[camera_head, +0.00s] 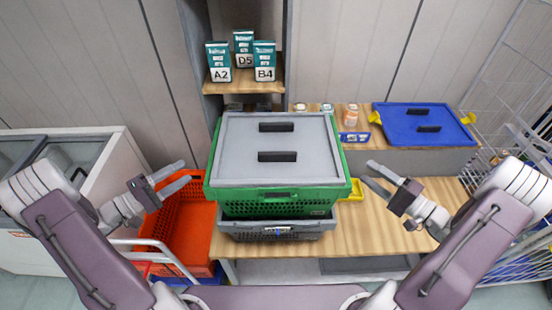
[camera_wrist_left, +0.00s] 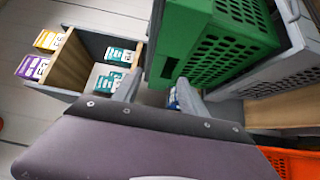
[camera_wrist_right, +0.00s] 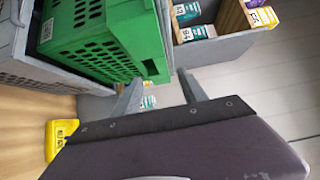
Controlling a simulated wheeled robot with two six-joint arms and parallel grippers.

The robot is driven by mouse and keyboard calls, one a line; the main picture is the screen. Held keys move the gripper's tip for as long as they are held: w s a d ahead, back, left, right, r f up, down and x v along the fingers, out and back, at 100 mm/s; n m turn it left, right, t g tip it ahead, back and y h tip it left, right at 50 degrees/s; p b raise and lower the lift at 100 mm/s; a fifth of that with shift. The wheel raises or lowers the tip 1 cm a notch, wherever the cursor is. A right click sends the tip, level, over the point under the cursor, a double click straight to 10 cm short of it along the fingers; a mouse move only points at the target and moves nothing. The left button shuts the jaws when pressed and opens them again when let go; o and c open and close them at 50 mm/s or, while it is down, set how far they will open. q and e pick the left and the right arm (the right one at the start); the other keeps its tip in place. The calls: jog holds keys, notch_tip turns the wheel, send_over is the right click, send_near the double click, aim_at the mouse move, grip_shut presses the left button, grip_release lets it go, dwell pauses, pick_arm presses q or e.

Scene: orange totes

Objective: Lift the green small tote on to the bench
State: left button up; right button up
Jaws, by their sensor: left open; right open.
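The green tote (camera_head: 335,183) with a grey lid (camera_head: 245,150) and two black handles sits on top of a grey tote (camera_head: 262,228), which rests on the wooden bench (camera_head: 390,237). My left gripper (camera_head: 182,174) is open and empty, apart from the tote's left side. My right gripper (camera_head: 370,175) is open and empty, apart from its right side. The green tote's perforated wall shows in the left wrist view (camera_wrist_left: 215,45) beyond the fingers (camera_wrist_left: 157,95), and in the right wrist view (camera_wrist_right: 115,40) beyond the fingers (camera_wrist_right: 160,93).
An orange tote (camera_head: 170,262) stands low at the left, near a white chest (camera_head: 125,165). A blue lidded tote (camera_head: 420,126) is at the back right. A shelf (camera_head: 243,82) holds several labelled boxes. A yellow bin (camera_head: 355,190) sits right of the green tote. A wire cage (camera_head: 520,60) is at the right.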

aim_at(210, 157)
pick_arm(q)
jog(key=x, duration=0.9)
jog(key=shift+s+d, duration=0.25)
pick_arm(e)
jog(key=x, duration=0.8)
jog(key=shift+a, duration=0.35)
pick_arm(q)
jog(key=shift+s+r, duration=0.15)
grip_shut()
pick_arm(e)
jog(key=shift+r, duration=0.1)
grip_shut()
pick_arm(q)
jog(key=shift+a+r, duration=0.1)
pick_arm(e)
jog(key=shift+r, duration=0.1)
